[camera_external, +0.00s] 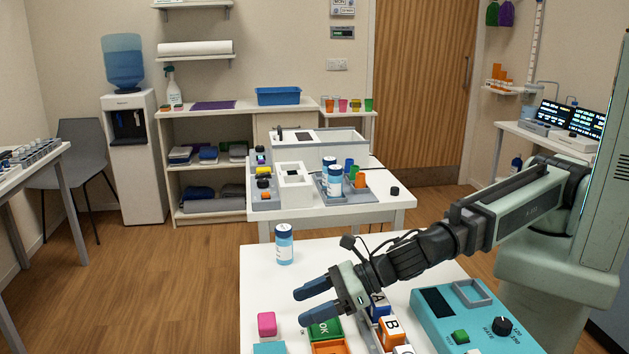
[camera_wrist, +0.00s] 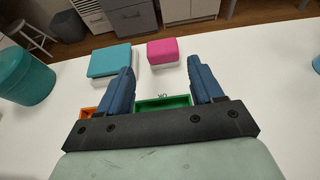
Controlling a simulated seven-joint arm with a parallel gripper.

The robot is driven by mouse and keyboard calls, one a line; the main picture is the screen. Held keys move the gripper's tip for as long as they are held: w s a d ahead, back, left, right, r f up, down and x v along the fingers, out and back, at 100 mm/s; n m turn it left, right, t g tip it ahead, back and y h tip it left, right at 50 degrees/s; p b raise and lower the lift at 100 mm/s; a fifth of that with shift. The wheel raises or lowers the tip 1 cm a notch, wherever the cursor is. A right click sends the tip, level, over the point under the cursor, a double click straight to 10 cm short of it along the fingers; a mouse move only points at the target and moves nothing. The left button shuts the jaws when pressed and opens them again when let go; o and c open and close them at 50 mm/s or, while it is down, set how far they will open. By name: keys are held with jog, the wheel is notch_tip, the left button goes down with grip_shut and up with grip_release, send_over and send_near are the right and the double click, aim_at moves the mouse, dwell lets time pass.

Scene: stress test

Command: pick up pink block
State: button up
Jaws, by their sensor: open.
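The pink block (camera_external: 267,324) is a small rounded cube at the front left of the white table in the external view. In the wrist view the pink block (camera_wrist: 163,52) sits on a white base, beyond the fingertips and between their lines. My gripper (camera_external: 307,303) is open and empty, to the right of the pink block and apart from it. In the wrist view its two blue fingers (camera_wrist: 161,80) stand wide apart, with a green tray between them.
The green tray (camera_external: 325,328) marked OK and an orange tray (camera_external: 328,347) lie below my gripper. A teal block (camera_wrist: 109,60) sits left of the pink block. A blue-capped bottle (camera_external: 284,245) stands behind. Lettered blocks (camera_external: 391,331) and a teal device (camera_external: 436,304) stand at right.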

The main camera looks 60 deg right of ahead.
aim_at(274, 318)
jog(key=shift+f+x, duration=0.2)
jog(key=shift+x, duration=3.5)
jog(key=shift+d, duration=0.2)
jog(key=c, duration=0.8)
jog(key=shift+r, duration=0.15)
